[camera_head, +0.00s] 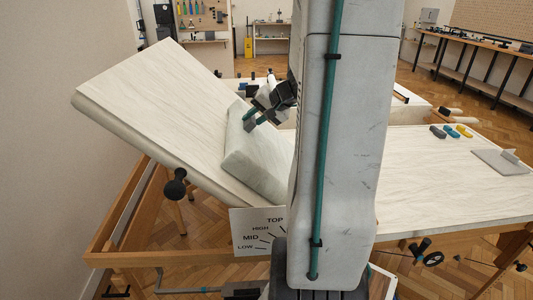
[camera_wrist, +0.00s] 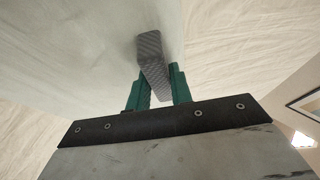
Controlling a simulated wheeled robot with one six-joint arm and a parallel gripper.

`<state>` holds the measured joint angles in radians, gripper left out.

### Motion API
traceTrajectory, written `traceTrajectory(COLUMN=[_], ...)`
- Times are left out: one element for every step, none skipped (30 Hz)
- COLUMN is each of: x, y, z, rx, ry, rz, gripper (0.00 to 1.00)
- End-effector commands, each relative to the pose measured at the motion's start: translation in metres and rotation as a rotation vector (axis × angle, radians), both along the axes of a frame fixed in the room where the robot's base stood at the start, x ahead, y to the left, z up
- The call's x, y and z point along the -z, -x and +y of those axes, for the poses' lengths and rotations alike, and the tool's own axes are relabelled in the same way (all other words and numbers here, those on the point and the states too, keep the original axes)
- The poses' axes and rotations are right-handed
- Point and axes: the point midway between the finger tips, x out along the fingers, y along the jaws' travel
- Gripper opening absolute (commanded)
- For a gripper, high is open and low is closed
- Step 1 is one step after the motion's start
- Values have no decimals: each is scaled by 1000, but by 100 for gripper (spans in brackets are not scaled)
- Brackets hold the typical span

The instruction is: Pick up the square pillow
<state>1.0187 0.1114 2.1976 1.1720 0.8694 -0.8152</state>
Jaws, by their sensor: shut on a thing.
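The square pillow (camera_head: 254,158) is a pale, thick cushion. It lies on the lower part of a tilted pale panel (camera_head: 150,95), and its right side is partly hidden behind my arm. My gripper (camera_head: 250,122) is at the pillow's upper part, with its green fingers shut on a grey textured tab there. In the wrist view my gripper (camera_wrist: 158,88) has this grey tab (camera_wrist: 150,48) between its fingers. The pillow's pale surface (camera_wrist: 75,45) fills the upper left of that view.
A level sign (camera_head: 256,232) hangs below the panel. A wooden frame (camera_head: 108,235) stands at the lower left, beside a wall.

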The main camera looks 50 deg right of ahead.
Motion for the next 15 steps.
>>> traceTrajectory(x=[-1, -1, -1, -1, -1, -2, -3, -5, -8, -10, -13, -18, -22, -27, -34], y=[0, 0, 0, 0, 0, 0, 0, 0, 0, 0, 0, 0, 0, 0, 0], z=[0, 0, 0, 0, 0, 0, 0, 0, 0, 0, 0, -1, -1, 0, -1], rx=[0, 0, 0, 0, 0, 0, -1, -1, -1, -1, -1, 0, -2, -1, -1], ry=[1, 1, 1, 1, 1, 1, 2, 2, 3, 3, 3, 3, 5, 5, 6], rz=[-1, -1, -1, -1, -1, -1, -1, -1, -1, -2, -2, -4, -4, -3, -4], gripper=[0, 0, 0, 0, 0, 0, 0, 0, 0, 0, 0, 0, 0, 0, 0])
